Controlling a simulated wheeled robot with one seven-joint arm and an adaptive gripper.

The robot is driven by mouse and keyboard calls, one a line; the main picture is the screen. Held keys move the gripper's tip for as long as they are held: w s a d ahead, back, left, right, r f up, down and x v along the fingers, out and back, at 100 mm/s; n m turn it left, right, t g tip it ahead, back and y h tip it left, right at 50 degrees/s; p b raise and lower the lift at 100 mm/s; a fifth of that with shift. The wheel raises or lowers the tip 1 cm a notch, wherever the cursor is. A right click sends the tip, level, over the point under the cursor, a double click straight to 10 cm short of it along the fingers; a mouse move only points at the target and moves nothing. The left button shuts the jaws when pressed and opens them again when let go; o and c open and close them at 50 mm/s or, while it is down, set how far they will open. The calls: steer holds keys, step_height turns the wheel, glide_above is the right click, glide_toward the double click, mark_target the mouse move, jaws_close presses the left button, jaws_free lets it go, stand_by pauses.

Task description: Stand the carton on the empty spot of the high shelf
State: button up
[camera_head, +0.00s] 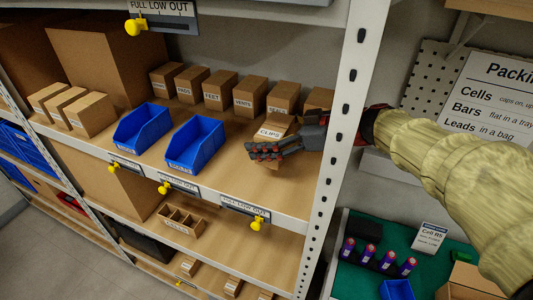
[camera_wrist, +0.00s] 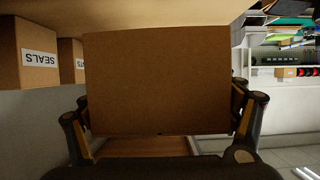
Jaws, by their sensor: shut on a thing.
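The carton (camera_head: 274,131), brown with a white CLIPS label, is between the fingers of my gripper (camera_head: 272,150) at the right end of the shelf board (camera_head: 226,172) that bears the blue bins. In the wrist view the carton (camera_wrist: 157,82) fills the middle, with a finger of my gripper (camera_wrist: 160,125) on each side. The shelf board (camera_wrist: 160,14) runs along the top of that view, close to the carton. Whether the carton touches the board is unclear. My gripper hides its lower part in the head view. The SEALS carton (camera_head: 283,97) stands behind it; it also shows in the wrist view (camera_wrist: 37,55).
A row of labelled cartons (camera_head: 219,90) stands along the back. Two blue bins (camera_head: 143,128) (camera_head: 195,145) are left of my gripper. A white perforated post (camera_head: 346,110) rises right beside my arm. Yellow-tagged labels (camera_head: 245,207) line the front edge. Bare board lies right of the bins.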

steer(key=shift+f, duration=2.55)
steer(key=shift+f, duration=0.15)
steer(key=o, duration=1.2)
steer(key=shift+r, duration=0.2)
steer(key=v, duration=1.2)
steer(key=shift+b, duration=0.35)
steer(key=shift+d, duration=0.1)
